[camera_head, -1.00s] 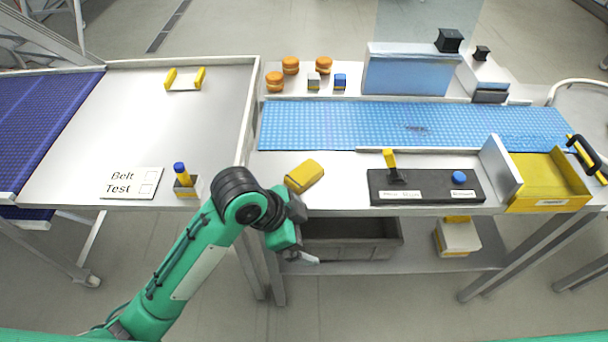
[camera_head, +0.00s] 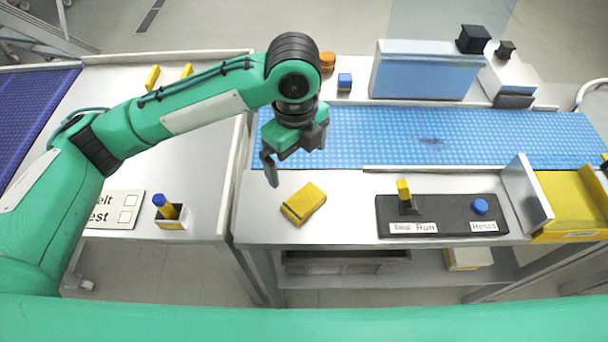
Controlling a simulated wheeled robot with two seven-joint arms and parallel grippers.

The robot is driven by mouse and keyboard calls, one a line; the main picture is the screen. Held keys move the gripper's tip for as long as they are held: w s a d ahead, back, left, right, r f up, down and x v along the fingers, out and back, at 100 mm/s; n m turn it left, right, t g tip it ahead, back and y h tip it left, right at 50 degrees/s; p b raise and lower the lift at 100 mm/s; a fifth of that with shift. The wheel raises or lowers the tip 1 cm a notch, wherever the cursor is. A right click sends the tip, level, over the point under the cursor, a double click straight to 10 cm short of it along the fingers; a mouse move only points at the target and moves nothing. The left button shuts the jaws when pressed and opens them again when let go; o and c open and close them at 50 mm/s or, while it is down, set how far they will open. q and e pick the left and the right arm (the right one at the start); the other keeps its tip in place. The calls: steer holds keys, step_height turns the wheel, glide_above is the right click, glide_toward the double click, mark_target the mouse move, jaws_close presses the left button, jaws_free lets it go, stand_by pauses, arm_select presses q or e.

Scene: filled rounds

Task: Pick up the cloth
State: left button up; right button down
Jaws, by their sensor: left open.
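The cloth (camera_head: 304,203) looks like a folded yellow block with a darker side edge. It lies on the light table top in front of the blue belt, left of the black control panel. My left gripper (camera_head: 296,160) is open and empty, above and behind the cloth, over the near edge of the blue belt. One finger hangs down to the left of the cloth and the other is to the right. It does not touch the cloth. My right gripper is not in view.
A black panel (camera_head: 442,216) with a yellow lever and a blue button is right of the cloth. A yellow tray (camera_head: 570,205) stands farther right. A holder with a blue-topped yellow marker (camera_head: 166,208) is on the left table. The blue belt (camera_head: 380,135) runs behind.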

arm_select(q)
glide_above(299, 196)
steer(key=f, duration=0.5)
steer(key=shift+s+a+f+p, duration=0.15)
steer(key=shift+s+p, duration=0.05)
steer(key=shift+p, duration=0.15)
steer(key=shift+w+f, duration=0.2)
steer(key=shift+f, duration=0.9)
steer(key=shift+s+f+p, duration=0.1)
steer(key=shift+f+p, duration=0.2)
steer(key=shift+f, duration=0.15)
steer(key=f, duration=0.2)
steer(key=f+p, duration=0.1)
steer(key=shift+d+f, duration=0.2)
steer(key=shift+f, duration=0.6)
steer(key=c, duration=0.7)
steer(key=shift+c, duration=0.9)
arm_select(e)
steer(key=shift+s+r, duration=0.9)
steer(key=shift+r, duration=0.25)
